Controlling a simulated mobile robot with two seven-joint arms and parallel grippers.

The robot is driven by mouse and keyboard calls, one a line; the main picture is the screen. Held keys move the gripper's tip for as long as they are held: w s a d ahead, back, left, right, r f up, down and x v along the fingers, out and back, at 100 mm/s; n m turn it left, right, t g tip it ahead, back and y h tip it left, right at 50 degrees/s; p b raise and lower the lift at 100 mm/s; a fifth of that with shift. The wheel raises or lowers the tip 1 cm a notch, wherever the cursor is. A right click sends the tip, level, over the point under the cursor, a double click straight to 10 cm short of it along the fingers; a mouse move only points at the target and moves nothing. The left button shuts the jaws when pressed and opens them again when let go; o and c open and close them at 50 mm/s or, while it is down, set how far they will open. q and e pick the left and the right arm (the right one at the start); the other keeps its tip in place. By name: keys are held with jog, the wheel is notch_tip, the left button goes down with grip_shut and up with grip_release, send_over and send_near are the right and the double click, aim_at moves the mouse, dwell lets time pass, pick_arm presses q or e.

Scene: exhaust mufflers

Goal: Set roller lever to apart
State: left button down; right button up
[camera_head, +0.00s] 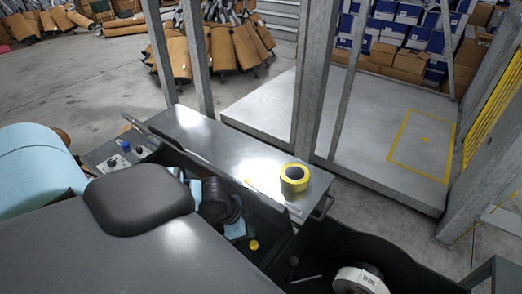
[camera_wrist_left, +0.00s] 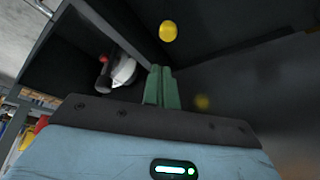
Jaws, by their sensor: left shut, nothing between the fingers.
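A round yellow knob (camera_head: 253,245) sits inside the dark machine bay, below the grey shelf. It is likely the end of the roller lever, but its shaft and the rollers cannot be made out. In the left wrist view the yellow knob (camera_wrist_left: 168,31) shows ahead of my fingertips, apart from them. My left gripper (camera_head: 243,235), dark and light blue, is down in the bay just beside the knob. Its green fingers (camera_wrist_left: 160,68) are shut together and empty. My right gripper is not in view.
A yellow tape roll (camera_head: 294,178) lies on the grey metal shelf (camera_head: 225,145). A control panel (camera_head: 118,158) with knobs is at left. A white labelled roll (camera_head: 360,280) sits in the bay at lower right. Grey posts (camera_head: 312,90) stand behind the shelf.

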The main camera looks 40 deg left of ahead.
aim_at(254, 251)
pick_arm(q)
jog(key=shift+a+r, duration=0.2)
jog(key=shift+a, duration=0.1)
